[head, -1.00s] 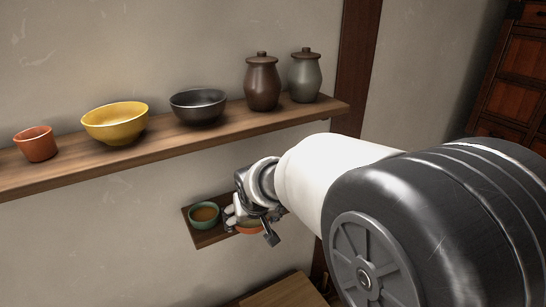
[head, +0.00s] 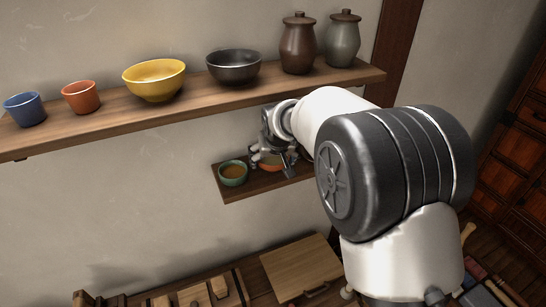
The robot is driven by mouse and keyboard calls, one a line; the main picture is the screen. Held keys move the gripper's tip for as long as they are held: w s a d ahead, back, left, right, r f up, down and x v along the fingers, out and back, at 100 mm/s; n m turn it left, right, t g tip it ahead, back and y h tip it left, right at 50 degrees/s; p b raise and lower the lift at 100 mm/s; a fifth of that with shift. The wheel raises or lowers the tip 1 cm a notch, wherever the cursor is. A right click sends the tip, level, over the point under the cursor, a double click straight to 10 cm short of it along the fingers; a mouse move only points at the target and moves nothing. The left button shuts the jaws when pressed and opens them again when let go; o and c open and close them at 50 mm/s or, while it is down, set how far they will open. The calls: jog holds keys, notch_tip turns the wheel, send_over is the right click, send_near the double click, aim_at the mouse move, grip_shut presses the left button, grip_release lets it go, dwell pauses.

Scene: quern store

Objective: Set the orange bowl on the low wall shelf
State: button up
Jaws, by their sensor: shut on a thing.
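The orange bowl (head: 269,165) shows in the head view, partly hidden behind my gripper (head: 273,158). My gripper is shut on it. The low wall shelf (head: 252,194) is a small dark wooden board on the wall, below the long shelf. The orange bowl is at this low shelf, to the right of a green bowl (head: 233,174) with brownish contents. I cannot tell whether the orange bowl touches the board. My arm hides the shelf's right end.
The long upper shelf (head: 110,118) runs just above my gripper. It holds a blue cup (head: 25,109), an orange cup (head: 81,97), a yellow bowl (head: 154,81), a dark bowl (head: 233,67) and two lidded jars (head: 298,45). A wooden board (head: 300,267) lies below.

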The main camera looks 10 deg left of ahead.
jog(key=shift+f, duration=0.25)
jog(key=o, duration=1.1)
jog(key=shift+r, duration=0.1)
jog(key=shift+c, duration=0.2)
jog(key=shift+r, duration=0.35)
jog(key=v, duration=0.7)
jog(key=shift+s, duration=0.1)
jog(key=shift+d, duration=0.1)
